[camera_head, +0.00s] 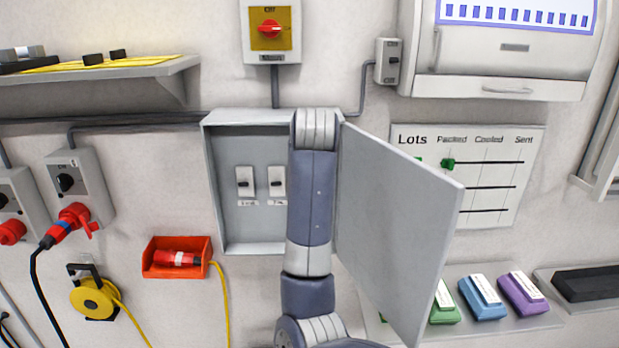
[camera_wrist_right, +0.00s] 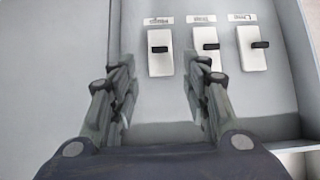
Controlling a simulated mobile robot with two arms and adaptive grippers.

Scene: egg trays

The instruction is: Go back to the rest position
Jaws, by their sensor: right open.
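My right arm rises in the middle of the head view, in front of the grey wall box (camera_head: 228,145), and hides part of its inside. Its gripper is hidden there. In the right wrist view my right gripper (camera_wrist_right: 162,92) is open, with nothing between its two fingers. It faces the inside of the box, where three white switches with black levers show: a left one (camera_wrist_right: 160,66), a middle one (camera_wrist_right: 207,62) and a right one (camera_wrist_right: 252,60). Two of the switches (camera_head: 245,176) show in the head view. My left gripper is not in view.
The box's grey door (camera_head: 395,230) stands open, close to the right of my arm. An orange bin (camera_head: 150,262) with a red plug hangs at the lower left. A "Lots" board (camera_head: 480,200) and a shelf with coloured blocks (camera_head: 482,297) are to the right.

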